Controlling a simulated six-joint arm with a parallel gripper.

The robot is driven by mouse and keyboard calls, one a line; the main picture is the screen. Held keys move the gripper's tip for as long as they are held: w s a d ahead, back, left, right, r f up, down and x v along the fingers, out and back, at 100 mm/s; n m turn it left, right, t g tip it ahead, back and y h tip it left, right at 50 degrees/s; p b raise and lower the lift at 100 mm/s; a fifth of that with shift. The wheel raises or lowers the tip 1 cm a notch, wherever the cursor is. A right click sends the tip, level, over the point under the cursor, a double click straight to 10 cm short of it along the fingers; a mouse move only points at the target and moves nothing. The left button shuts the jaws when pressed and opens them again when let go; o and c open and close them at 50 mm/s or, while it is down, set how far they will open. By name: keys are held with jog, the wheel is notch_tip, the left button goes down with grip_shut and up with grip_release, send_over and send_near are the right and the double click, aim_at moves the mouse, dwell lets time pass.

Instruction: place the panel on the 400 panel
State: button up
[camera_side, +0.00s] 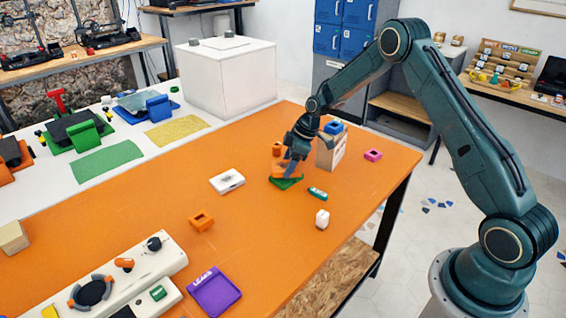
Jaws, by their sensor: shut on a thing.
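My gripper (291,167) points down near the far right part of the orange table. It is shut on an orange panel (281,171), which is partly hidden by the fingers. A green panel (288,184) lies directly below the orange one; I cannot tell whether the two touch. A purple panel (214,292) with white lettering lies flat at the table's near edge. The lettering is too small to read, and I see no legible 400 on any panel.
A box with a blue item on top (331,148) stands just right of my gripper. A white block (227,181), an orange block (201,221), a small green piece (317,193), a white piece (322,219) and a pink block (373,155) lie around. The table's middle is mostly clear.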

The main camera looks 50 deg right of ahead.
jog(key=shift+f, duration=0.7)
jog(key=shift+f, duration=0.1)
jog(key=o, duration=1.1)
jog(key=shift+v, duration=6.15)
